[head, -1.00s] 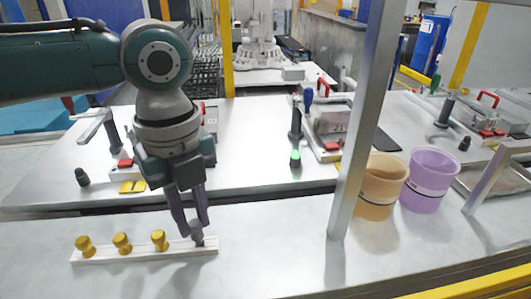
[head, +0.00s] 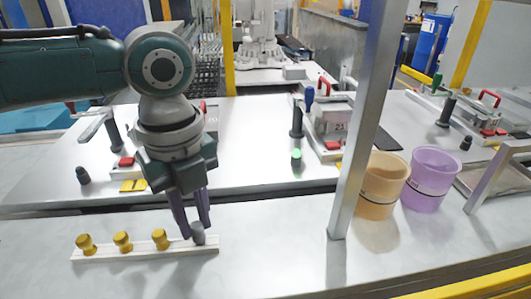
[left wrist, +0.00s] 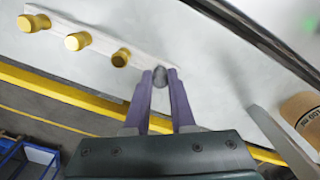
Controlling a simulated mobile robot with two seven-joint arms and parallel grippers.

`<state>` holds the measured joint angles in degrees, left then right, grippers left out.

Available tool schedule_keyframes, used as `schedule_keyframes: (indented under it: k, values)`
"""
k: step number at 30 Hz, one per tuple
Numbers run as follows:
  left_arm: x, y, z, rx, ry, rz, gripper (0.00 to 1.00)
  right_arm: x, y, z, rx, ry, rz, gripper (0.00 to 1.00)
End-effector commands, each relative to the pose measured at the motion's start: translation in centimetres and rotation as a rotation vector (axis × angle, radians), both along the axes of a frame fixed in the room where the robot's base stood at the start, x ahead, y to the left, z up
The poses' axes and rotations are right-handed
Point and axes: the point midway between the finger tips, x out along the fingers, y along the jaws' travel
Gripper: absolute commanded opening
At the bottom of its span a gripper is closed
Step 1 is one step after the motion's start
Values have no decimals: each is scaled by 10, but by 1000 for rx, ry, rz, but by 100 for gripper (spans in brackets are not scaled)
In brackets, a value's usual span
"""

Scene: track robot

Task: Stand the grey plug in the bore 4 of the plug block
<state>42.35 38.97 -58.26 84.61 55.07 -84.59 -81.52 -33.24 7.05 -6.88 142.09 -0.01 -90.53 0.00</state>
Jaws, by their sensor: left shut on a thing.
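The plug block (head: 140,251) is a long white strip on the front table. Several positions run along it, and three yellow plugs stand in the left and middle ones. The grey plug (head: 198,234) is at the block's right end. My left gripper (head: 194,233) points down and is shut on the grey plug. In the left wrist view the grey plug (left wrist: 159,77) is between the purple fingertips, over the block's end. The bore beneath is hidden, and I cannot tell how deep the plug sits. My right gripper is not in view.
A metal post (head: 355,130) rises from the table right of the block. An orange bucket (head: 378,205) and a purple bucket (head: 424,190) stand beyond it. The yellow plugs (head: 122,241) are close to my left gripper's left. The table between block and post is clear.

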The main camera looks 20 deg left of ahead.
Motion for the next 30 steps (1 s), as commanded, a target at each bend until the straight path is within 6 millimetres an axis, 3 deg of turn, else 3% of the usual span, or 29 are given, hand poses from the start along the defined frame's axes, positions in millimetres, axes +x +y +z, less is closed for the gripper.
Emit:
schedule_keyframes:
  k: [23, 24, 30]
  values:
    - [0, 0, -9, 0, 0, 0, 0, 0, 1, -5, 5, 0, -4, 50]
    - [0, 0, -9, 0, 0, 0, 27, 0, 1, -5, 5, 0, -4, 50]
    - [0, 0, -9, 0, 0, 0, 50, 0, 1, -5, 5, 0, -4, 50]
